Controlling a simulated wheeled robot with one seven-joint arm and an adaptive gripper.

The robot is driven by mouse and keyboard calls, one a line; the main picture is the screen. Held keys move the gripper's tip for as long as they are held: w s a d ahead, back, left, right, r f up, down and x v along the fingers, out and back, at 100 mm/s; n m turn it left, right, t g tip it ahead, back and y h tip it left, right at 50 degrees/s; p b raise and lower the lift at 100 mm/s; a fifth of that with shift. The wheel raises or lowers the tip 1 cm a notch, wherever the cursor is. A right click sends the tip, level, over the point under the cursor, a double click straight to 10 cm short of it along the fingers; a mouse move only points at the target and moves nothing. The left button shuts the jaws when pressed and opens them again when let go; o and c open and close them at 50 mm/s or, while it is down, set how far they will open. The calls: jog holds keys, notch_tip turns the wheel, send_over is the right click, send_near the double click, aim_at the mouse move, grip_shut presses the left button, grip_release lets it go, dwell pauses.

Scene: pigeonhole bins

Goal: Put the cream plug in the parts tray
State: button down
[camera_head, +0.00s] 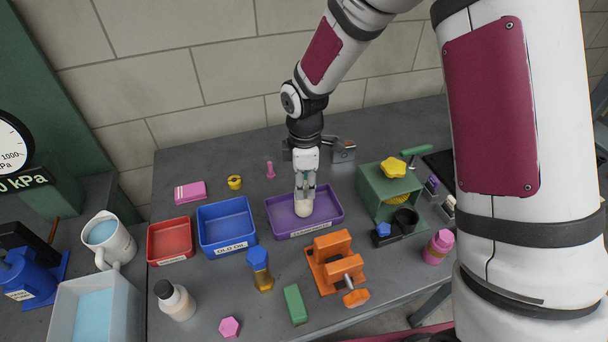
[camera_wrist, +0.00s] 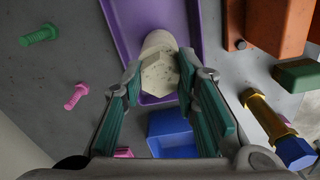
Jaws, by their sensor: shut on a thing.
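The cream plug (camera_head: 303,208) has a pale rounded end and a faceted, speckled part. It is between the green-padded fingers of my gripper (camera_head: 305,192), which is shut on it. In the wrist view the plug (camera_wrist: 157,48) shows between the fingertips (camera_wrist: 160,72), with the purple tray (camera_wrist: 120,30) behind it. In the head view the purple tray (camera_head: 335,213) has a front label too small to read surely. The plug is inside the tray's outline, low down; I cannot tell whether it touches the floor. No other part shows in the tray.
A blue tray (camera_head: 228,243) labelled OLD OIL and a red tray (camera_head: 170,255) stand to the left. An orange vise (camera_head: 328,270) and an amber bolt with a blue head (camera_head: 261,275) are in front. A green fixture (camera_head: 372,188) stands to the right.

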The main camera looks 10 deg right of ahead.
jog(key=shift+f, duration=0.3)
jog(key=shift+f, duration=0.5)
dwell(0.4)
grip_release()
dwell(0.3)
dwell(0.5)
jog(key=shift+r+p, duration=1.1)
jog(key=shift+r, duration=3.45)
